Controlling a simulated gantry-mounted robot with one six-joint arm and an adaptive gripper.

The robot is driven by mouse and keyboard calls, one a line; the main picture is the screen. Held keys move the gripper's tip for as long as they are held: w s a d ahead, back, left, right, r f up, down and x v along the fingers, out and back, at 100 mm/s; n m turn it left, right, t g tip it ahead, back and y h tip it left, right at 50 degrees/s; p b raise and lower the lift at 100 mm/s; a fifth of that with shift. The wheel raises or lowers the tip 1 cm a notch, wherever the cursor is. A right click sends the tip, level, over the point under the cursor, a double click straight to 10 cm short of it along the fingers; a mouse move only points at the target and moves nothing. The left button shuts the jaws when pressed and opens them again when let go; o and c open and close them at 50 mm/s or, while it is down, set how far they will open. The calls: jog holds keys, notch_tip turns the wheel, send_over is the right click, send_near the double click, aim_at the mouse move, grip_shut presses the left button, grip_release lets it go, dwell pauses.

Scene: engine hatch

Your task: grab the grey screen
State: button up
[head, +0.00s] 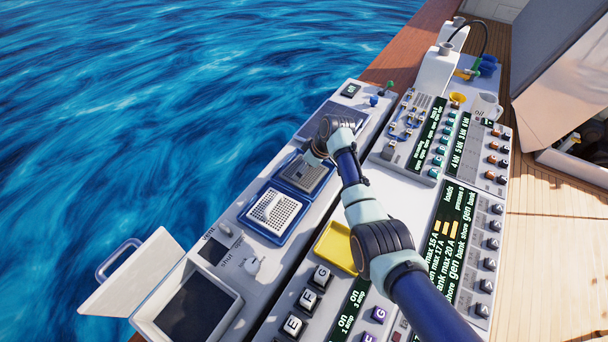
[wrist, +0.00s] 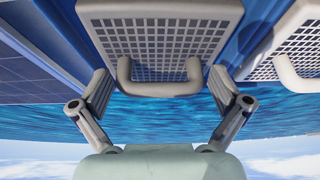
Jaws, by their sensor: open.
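The grey screen (head: 301,177) is a perforated plate in a blue-edged recess on the long console. My gripper (head: 313,159) is at its far end, with my wrist partly covering it. In the wrist view, the grey screen (wrist: 160,32) is straight ahead, with its pale loop handle (wrist: 160,88) between the two fingers of my open gripper (wrist: 159,92). The fingers stand apart on either side of the handle, with visible gaps. Nothing is held.
A white screen (head: 270,213) with a handle sits in the neighbouring blue recess; it also shows at the right of the wrist view (wrist: 303,50). A yellow tray (head: 336,247) and panels of buttons lie to the right. An open hatch lid (head: 135,275) and water are at left.

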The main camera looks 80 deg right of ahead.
jog(key=c, duration=1.1)
jog(key=shift+o, duration=0.2)
notch_tip(320, 180, up, 20)
jog(key=p, duration=0.4)
